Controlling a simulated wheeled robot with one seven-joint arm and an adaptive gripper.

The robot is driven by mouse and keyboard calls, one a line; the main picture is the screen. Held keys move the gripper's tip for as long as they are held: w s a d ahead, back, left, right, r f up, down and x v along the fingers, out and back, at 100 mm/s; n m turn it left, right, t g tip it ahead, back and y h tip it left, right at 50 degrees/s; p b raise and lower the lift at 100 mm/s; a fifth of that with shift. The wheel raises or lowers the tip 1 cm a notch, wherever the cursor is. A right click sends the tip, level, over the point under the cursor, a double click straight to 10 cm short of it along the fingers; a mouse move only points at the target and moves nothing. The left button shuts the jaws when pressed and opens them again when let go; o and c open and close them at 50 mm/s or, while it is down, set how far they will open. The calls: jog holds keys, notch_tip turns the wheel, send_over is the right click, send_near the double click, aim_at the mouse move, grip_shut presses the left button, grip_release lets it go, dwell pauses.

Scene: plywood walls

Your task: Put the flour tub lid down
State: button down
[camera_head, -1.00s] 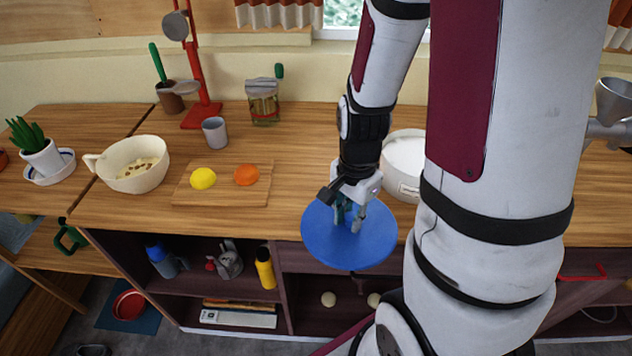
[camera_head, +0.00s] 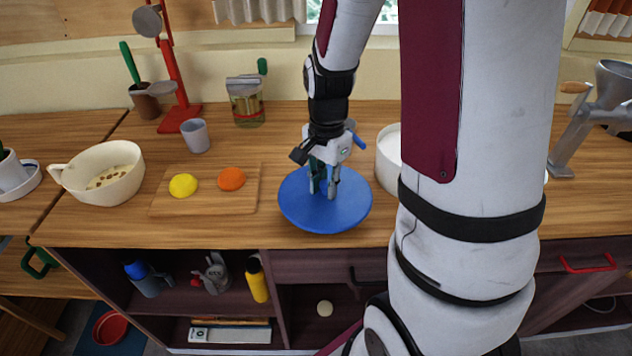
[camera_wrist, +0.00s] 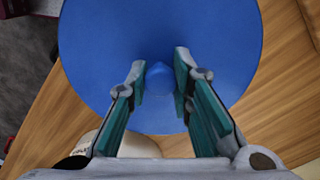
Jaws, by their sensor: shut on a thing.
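The flour tub lid (camera_head: 335,217) is a blue disc with a small knob in its middle. It is at the front of the wooden counter, between the cutting board and the white tub. In the wrist view the lid (camera_wrist: 110,62) fills the upper middle, with its knob between my fingers. My gripper (camera_head: 325,188) points down and is shut on the lid's knob. I cannot tell whether the lid touches the counter. The white flour tub (camera_head: 387,165) stands to the right of the lid, partly hidden behind my arm.
A cutting board (camera_head: 215,205) with a yellow and an orange piece lies left of the lid. A cream bowl (camera_head: 118,190), a grey cup (camera_head: 195,136) and a glass jar (camera_head: 247,108) stand farther left and back. A metal grinder (camera_head: 585,120) is at the right.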

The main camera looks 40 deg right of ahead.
jog(key=w, duration=0.3)
jog(key=w+d, duration=0.1)
jog(key=shift+w+f, duration=0.25)
jog(key=shift+w, duration=0.1)
jog(key=shift+f, duration=1.75)
jog(key=shift+f, duration=0.1)
jog(key=c, duration=1.4)
grip_release()
notch_tip(320, 180, up, 12)
jog(key=s+a+r+n+t, duration=0.1)
jog(key=s+a+r+n, duration=0.3)
jog(key=s+n, duration=0.1)
jog(key=s+a+r+n+t, duration=0.2)
jog(key=s+a+r+n, duration=0.1)
jog(key=s, duration=0.4)
jog(key=s+a+r+n+t, duration=0.1)
jog(key=s+a+r+n, duration=0.3)
jog(key=s+a+n, duration=0.2)
jog(key=shift+s+r+n+t, duration=0.3)
jog(key=shift+n, duration=0.6)
